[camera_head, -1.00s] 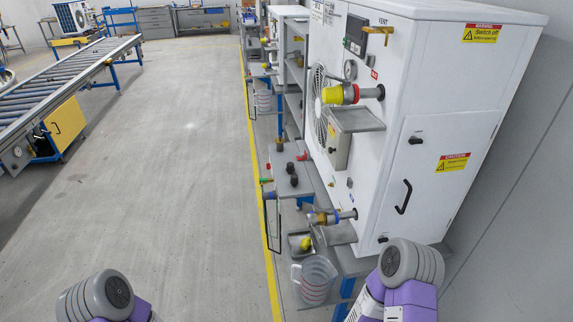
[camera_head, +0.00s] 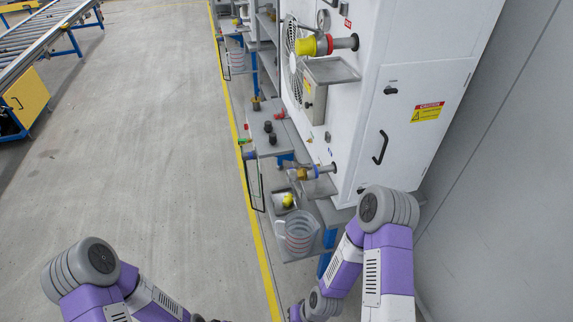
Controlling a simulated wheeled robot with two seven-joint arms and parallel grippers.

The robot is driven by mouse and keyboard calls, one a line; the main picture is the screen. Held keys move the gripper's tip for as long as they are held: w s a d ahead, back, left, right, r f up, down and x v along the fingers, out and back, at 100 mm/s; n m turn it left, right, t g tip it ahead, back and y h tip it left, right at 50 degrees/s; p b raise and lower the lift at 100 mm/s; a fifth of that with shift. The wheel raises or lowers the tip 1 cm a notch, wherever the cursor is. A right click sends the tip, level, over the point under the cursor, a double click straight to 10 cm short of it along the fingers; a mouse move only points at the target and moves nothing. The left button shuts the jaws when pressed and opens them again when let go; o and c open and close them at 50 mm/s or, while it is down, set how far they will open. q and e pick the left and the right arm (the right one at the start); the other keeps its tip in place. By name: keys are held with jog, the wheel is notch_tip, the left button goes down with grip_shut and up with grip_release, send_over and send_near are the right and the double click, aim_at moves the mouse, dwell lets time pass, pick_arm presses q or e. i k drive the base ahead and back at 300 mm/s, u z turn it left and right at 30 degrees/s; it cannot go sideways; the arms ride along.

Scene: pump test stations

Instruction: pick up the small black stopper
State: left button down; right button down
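Two small black pieces that look like stoppers stand on a grey bench shelf beside the white cabinet: one farther (camera_head: 268,126) and one nearer (camera_head: 272,138). I cannot tell which one is the small black stopper. My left arm comes in at the bottom left and my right arm at the bottom right.
A clear measuring jug (camera_head: 297,234) stands on a low shelf below a tray with a yellow piece (camera_head: 288,200). The white cabinet (camera_head: 400,110) with a yellow-and-red valve (camera_head: 314,45) rises at the right. Open floor (camera_head: 140,150) lies left of the yellow line.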

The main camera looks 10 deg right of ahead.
aim_at(272, 137)
jog(key=u, duration=0.3)
jog(key=k, duration=0.5)
jog(key=u, duration=1.2)
jog(key=i, duration=2.45)
jog(key=z, duration=1.1)
jog(key=i, duration=1.2)
jog(key=z, duration=1.65)
jog(key=i, duration=0.8)
jog(key=z, duration=0.05)
